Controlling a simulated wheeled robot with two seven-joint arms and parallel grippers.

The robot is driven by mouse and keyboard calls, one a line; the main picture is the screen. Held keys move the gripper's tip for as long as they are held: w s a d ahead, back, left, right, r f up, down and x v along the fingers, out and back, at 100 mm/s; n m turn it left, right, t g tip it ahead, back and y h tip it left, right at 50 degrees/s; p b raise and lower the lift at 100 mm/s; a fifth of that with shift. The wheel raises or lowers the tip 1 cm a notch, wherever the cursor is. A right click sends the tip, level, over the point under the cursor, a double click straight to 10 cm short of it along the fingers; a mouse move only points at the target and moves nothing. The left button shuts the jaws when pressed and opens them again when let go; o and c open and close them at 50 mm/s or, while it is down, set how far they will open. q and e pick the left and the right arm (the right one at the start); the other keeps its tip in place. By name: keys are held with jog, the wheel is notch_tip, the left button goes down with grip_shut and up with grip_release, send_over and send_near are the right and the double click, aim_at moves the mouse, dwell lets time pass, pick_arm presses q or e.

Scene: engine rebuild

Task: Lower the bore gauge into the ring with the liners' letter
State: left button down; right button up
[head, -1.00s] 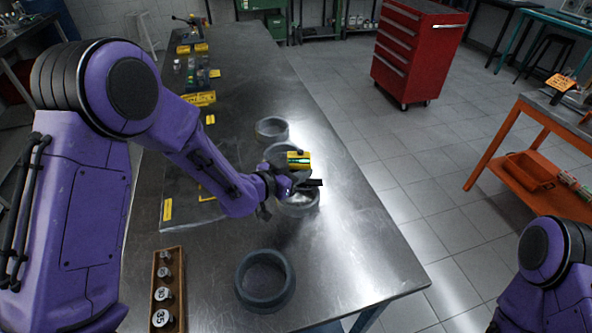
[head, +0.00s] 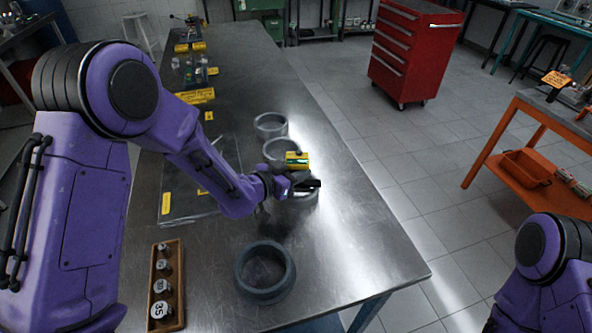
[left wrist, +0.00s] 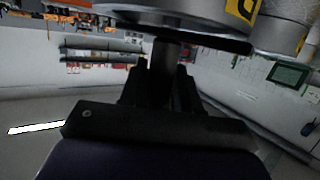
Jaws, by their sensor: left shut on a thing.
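My left gripper (head: 304,184) is shut on the bore gauge, which has a yellow and green upper part (head: 297,159). In the left wrist view a dark shaft (left wrist: 166,54) stands between the fingers (left wrist: 160,84), under a pale round part. The gripper is over the third grey ring from the back (head: 299,203) and hides much of it. I cannot tell whether the gauge's lower end is inside that ring. The other rings are at the back (head: 271,125), just behind the gripper (head: 280,150) and at the front (head: 265,272). No liner letter is readable in the head view.
A wooden rack (head: 167,290) with several numbered metal pieces stands at the front left of the steel table (head: 345,245). A dark mat (head: 180,185) with yellow labels lies left of the rings. The right side of the table is clear. A yellow mark (left wrist: 242,9) shows in the wrist view.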

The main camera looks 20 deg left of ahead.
pick_arm(q)
jog(key=shift+w+f, duration=0.1)
jog(key=c, duration=0.7)
grip_release()
jog(key=shift+c, duration=0.2)
jog(key=b+v, duration=0.2)
jog(key=v, duration=0.8)
jog(key=shift+s, duration=0.4)
jog(key=shift+a, duration=0.15)
